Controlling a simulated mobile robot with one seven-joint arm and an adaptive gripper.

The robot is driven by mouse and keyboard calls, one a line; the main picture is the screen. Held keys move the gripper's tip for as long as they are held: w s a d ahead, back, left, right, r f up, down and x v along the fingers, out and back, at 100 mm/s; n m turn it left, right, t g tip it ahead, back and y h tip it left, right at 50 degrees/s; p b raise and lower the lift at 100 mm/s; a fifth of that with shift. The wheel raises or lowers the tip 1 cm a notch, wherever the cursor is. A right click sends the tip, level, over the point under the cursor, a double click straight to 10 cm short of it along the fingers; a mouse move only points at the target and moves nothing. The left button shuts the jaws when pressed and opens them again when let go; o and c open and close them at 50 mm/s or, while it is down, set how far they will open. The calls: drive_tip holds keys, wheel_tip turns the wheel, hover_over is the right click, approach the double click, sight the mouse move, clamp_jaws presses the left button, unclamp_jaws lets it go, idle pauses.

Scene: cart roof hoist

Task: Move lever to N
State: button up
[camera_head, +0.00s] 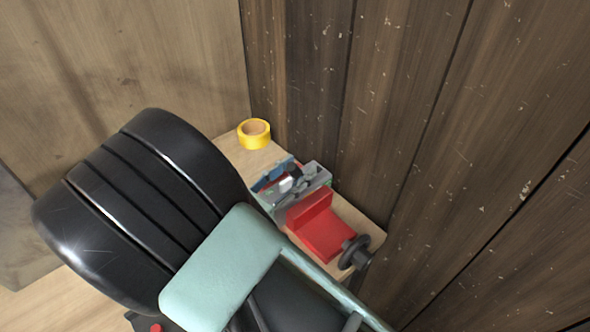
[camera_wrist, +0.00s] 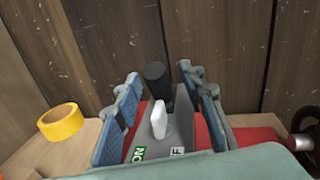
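In the wrist view a white lever-like piece (camera_wrist: 159,119) stands upright on a grey-and-red unit. A black rounded grip (camera_wrist: 156,80) rises just behind it; I cannot tell whether the two are joined. A green label (camera_wrist: 138,154) and a white label (camera_wrist: 177,151) lie in front of the white piece, partly cut off by the housing below. My gripper (camera_wrist: 163,110) is open, with a blue-padded finger on each side of the white piece, seemingly apart from it. In the head view my gripper (camera_head: 290,182) is over the unit, which it partly hides; the white piece (camera_head: 286,184) shows between its fingers.
The red body (camera_head: 322,233) of the unit and a black wheel (camera_head: 354,252) are on the wooden shelf (camera_head: 369,228). A yellow tape roll (camera_head: 254,134) lies at the shelf's far left. Plank walls (camera_head: 420,100) stand close behind and to the right.

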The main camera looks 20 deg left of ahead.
clamp_jaws()
drive_tip(key=p, duration=0.1)
drive_tip(key=r+g+p, duration=0.1)
drive_tip(key=shift+w+d+r+p, duration=0.1)
drive_tip(key=shift+w+d+p, duration=0.1)
drive_tip(key=shift+w+p, duration=0.15)
drive_tip(key=shift+w+d+r+m+g+y+p, duration=0.2)
drive_tip(key=shift+w+d+m+g+y+p, duration=0.15)
drive_tip(key=shift+w+g+p, duration=0.55)
drive_tip(key=shift+w+d+g+y+p, duration=0.25)
drive_tip(key=shift+d+g+p, duration=0.05)
drive_tip(key=shift+g+p, duration=0.45)
drive_tip(key=shift+w+d+f+g+y+p, duration=0.1)
drive_tip(key=shift+w+f+g+y+p, duration=0.2)
drive_tip(key=shift+w+g+p, duration=0.05)
